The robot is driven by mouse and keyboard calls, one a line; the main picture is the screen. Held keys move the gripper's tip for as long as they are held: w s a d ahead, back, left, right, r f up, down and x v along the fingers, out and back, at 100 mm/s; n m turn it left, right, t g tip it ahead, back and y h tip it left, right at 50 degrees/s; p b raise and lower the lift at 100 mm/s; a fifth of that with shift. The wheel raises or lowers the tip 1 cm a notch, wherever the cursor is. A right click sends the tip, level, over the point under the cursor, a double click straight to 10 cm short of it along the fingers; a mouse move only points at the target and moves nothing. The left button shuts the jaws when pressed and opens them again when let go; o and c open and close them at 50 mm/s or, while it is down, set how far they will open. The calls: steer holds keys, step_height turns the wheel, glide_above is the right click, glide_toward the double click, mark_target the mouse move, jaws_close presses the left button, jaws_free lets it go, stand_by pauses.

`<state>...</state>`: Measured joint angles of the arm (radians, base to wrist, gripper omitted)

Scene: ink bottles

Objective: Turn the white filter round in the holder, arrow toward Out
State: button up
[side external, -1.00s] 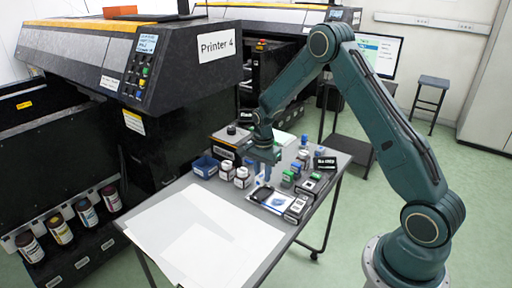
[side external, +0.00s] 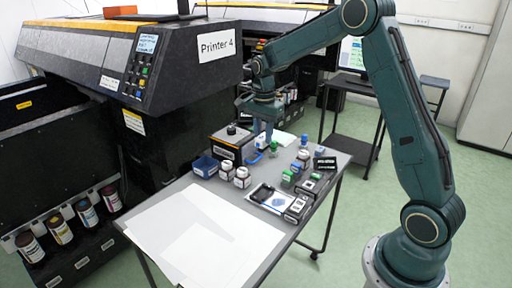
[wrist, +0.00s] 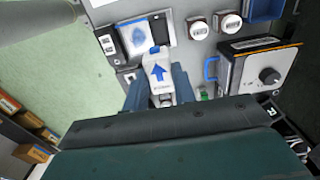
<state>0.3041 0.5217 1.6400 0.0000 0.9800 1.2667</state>
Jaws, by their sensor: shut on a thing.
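My gripper (wrist: 160,92) is shut on the white filter (wrist: 157,68), with one finger on each side of it. The filter has a blue arrow on its face, pointing to the top of the wrist view, and a blue tip at that end. In the side view my gripper (side external: 264,126) is raised above the back part of the table, and the white filter (side external: 261,140) shows small beside its fingers. I cannot make out the holder or its Out marking clearly in either view.
A black-framed pad with a blue print (side external: 271,198) lies near the table's right edge. White sheets (side external: 200,235) cover the front.

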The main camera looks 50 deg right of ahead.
mark_target(263, 136)
steer(key=shift+f, duration=0.1)
stand_by(0.6)
steer(key=n, duration=0.1)
steer(key=f+n, duration=0.1)
steer(key=n, duration=0.3)
steer(key=shift+w+f, duration=0.1)
steer(key=shift+f, duration=0.25)
step_height(263, 136, down, 2)
steer(key=n, duration=0.5)
step_height(263, 136, down, 9)
steer(key=n, duration=2.6)
steer(key=shift+f, duration=0.1)
steer(key=shift+f, duration=0.1)
steer(key=shift+f, duration=2.45)
